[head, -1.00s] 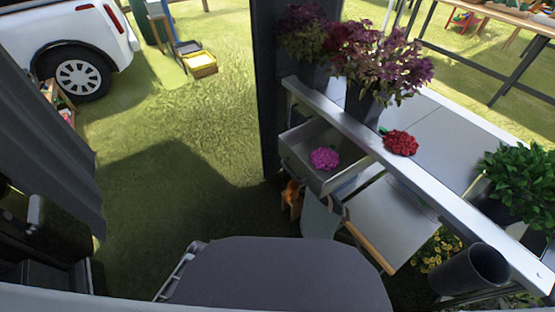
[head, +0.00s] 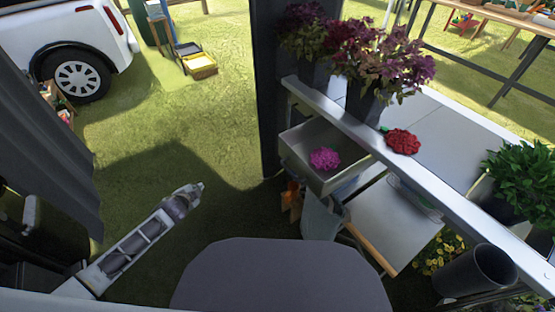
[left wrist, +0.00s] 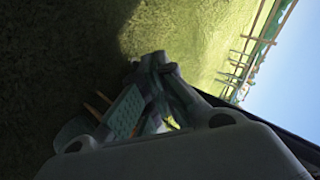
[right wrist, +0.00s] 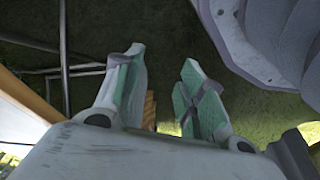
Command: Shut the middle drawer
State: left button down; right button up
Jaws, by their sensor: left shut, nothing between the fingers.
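A grey drawer (head: 302,173) stands open under the worktop on the right of the head view. A pink flower (head: 324,159) lies in it.
The worktop (head: 440,138) holds a red flower (head: 402,142) and dark potted flowers (head: 390,65). A bucket (head: 321,218) stands below the drawer. A dark post (head: 268,110) rises beside it. Grass (head: 190,140) lies free between my left gripper and the post.

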pick_arm(q)
jog(key=s+d+r+m+h, duration=0.3)
jog(key=d+r+m+h, duration=0.4)
jog(key=m, duration=1)
jog(key=s+d+r+m+h, duration=0.3)
jog(key=d+r+m+h, duration=0.5)
jog(key=d+m, duration=0.7)
jog(key=shift+r+m, duration=1.2)
jog(key=shift+r, duration=0.15)
pick_arm(e)
jog(key=shift+g, duration=0.5)
jog(key=shift+w+a+r, duration=0.15)
jog(key=shift+r, duration=1.15)
jog(key=shift+w+a+r, duration=0.1)
jog(key=shift+r, duration=1.15)
pick_arm(q)
jog(key=shift+w+d, duration=0.1)
jog(key=shift+w, duration=0.05)
